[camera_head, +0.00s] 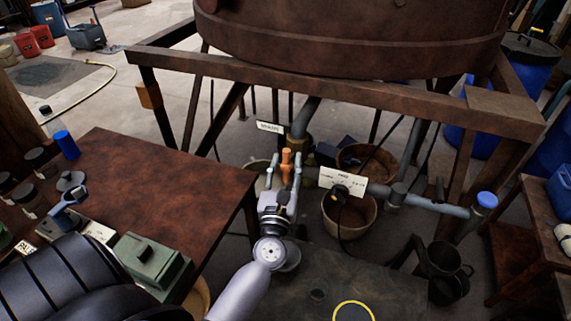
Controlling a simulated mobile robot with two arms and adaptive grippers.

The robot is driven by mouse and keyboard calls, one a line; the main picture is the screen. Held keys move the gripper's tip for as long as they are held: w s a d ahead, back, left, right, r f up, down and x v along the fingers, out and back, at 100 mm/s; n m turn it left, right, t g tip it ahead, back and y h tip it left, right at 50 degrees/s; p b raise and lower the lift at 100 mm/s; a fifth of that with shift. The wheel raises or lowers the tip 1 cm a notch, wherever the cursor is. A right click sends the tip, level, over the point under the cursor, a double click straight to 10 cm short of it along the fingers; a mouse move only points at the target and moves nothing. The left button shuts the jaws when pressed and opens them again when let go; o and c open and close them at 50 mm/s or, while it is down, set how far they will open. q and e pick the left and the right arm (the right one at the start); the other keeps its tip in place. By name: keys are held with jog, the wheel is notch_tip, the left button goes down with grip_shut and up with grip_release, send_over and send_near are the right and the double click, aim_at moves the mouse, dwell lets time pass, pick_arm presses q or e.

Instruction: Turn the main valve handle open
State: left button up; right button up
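An orange handle (286,160), which appears to be the main valve handle, stands upright near the brass-coloured valve fitting (299,144) under the big vat. My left gripper (284,171) reaches up from the bottom of the picture. Its two fingers stand apart, one on each side of the orange handle, and gaps seem to show between them and it. I cannot tell whether either finger touches it. The gripper hides the handle's lower part. My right gripper is not in view.
The rusty vat (350,40) sits on a brown frame (300,80) above. A grey pipe (430,204) with a white label (343,182) runs right from the valve. A brown table (150,175) with small items is at left. Buckets (349,215) stand behind the pipe.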

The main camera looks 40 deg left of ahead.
pick_arm(q)
jog(key=v, duration=1.2)
